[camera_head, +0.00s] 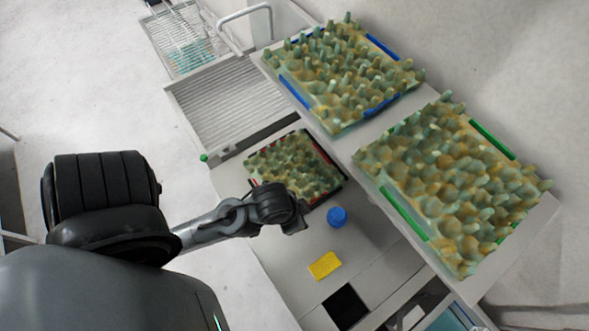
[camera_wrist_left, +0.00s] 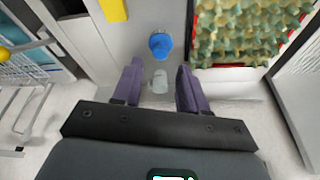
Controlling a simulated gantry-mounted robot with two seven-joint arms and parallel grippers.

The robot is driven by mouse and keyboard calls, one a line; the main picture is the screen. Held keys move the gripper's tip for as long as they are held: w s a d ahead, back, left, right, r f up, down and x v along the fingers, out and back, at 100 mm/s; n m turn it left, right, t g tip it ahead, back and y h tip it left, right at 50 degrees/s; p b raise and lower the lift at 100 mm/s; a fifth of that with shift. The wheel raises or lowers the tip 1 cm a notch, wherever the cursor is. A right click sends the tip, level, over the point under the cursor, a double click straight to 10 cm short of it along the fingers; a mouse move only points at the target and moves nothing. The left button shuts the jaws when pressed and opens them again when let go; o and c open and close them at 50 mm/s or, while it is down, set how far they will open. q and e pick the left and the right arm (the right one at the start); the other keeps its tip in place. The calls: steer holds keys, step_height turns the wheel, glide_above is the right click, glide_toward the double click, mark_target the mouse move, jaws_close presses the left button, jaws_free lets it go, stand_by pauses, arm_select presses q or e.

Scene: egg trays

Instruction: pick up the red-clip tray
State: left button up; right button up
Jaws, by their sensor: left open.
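The red-clip tray (camera_head: 295,167) is a bumpy green-brown egg tray with red clips along its edges, lying on the lower grey counter in the head view. It also shows at the top right of the left wrist view (camera_wrist_left: 243,32), partly cut off by the frame. My left gripper (camera_wrist_left: 157,84) is open, its two purple fingers apart and not touching the tray, which lies to their right in the wrist view. In the head view my left arm's dark end (camera_head: 296,222) is just in front of the tray's near edge. My right gripper is in neither view.
A blue-clip tray (camera_head: 343,76) and a green-clip tray (camera_head: 455,180) lie on the raised shelf. A blue round object (camera_head: 337,217) and yellow block (camera_head: 325,265) are on the counter. A small translucent cup (camera_wrist_left: 160,82) appears between the fingers. A ribbed sink drainer (camera_head: 228,103) is behind.

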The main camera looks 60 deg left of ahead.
arm_select(q)
steer(key=shift+o, duration=0.3)
steer(key=shift+a, duration=0.2)
steer(key=o, duration=0.9)
steer(key=shift+o, duration=0.3)
steer(key=shift+d, duration=0.1)
